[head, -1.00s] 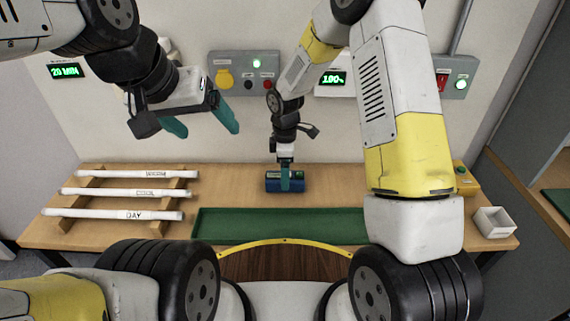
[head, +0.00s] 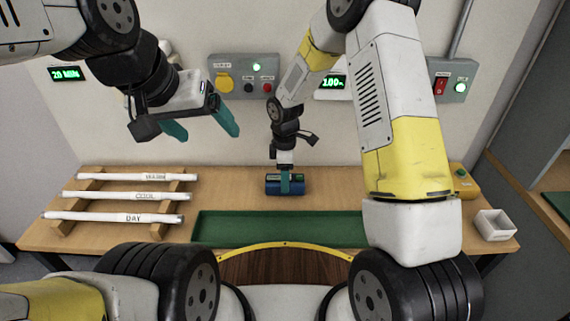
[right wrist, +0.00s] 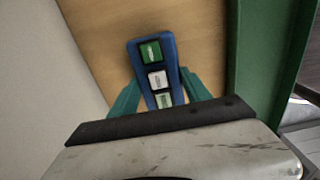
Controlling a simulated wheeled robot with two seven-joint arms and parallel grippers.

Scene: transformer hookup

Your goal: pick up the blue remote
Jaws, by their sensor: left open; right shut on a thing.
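The blue remote (head: 272,186) is at the back middle of the wooden table, just behind the green tray. In the right wrist view the remote (right wrist: 146,50) shows a green button and two pale ones on its face. My right gripper (head: 285,184) is shut on the remote, with a teal finger (right wrist: 126,98) on one side and another on the other side. Whether the remote touches the table is hard to tell. My left gripper (head: 203,130) is open and empty, in the air above the left part of the table.
White labelled tubes (head: 122,196) lie on a wooden rack at the left. The green tray (head: 280,228) is empty at the front middle. A small white box (head: 495,225) and a yellow button box (head: 464,182) are at the right. Wall panels (head: 245,77) are behind.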

